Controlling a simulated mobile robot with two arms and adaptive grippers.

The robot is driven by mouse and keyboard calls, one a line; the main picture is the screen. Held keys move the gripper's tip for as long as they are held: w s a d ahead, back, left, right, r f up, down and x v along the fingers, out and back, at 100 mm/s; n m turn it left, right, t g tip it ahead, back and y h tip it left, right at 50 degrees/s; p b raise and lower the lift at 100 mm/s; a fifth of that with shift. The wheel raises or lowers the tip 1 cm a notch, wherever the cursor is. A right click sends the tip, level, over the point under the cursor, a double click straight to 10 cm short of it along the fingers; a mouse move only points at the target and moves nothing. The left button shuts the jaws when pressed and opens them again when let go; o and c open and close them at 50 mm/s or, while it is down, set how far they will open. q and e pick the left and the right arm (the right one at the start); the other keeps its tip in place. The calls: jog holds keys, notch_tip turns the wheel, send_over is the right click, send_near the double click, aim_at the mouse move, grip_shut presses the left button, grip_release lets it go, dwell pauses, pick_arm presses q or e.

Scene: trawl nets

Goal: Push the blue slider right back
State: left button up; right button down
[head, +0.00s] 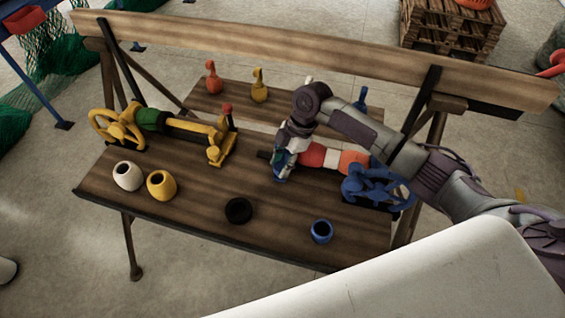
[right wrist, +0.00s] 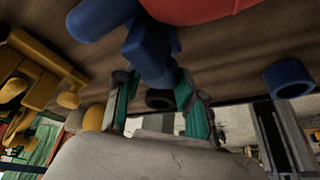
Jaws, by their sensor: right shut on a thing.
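The blue slider (head: 280,177) belongs to the right-hand device on the bench, at the left end of its red, white and orange body (head: 332,158). A blue handwheel (head: 378,186) is at that body's right end. My right gripper (head: 281,166) is at the slider, mostly covering it in the head view. In the right wrist view the blue slider (right wrist: 148,55) shows between the teal fingers of my right gripper (right wrist: 153,88), which is shut on it. My left gripper is in neither view.
A yellow device with a handwheel (head: 118,128) stands on the left of the wooden bench (head: 190,215). White (head: 127,175), yellow (head: 161,184), black (head: 239,211) and blue (head: 321,231) pots stand along the front. Bottle-like pieces stand on the board behind, under a long upper plank (head: 250,50).

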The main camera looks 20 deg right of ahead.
jog(key=w+a, duration=0.1)
jog(key=a, duration=0.1)
jog(key=w+a+b, duration=0.2)
jog(key=a, duration=0.1)
jog(key=shift+w+a, duration=0.35)
jog(key=shift+w, duration=0.05)
jog(key=shift+w+a, duration=0.1)
jog(key=shift+a, duration=0.05)
jog(key=shift+r, duration=0.1)
jog(key=c, duration=1)
grip_release()
jog(key=shift+o, duration=1.4)
jog(key=shift+a, duration=0.1)
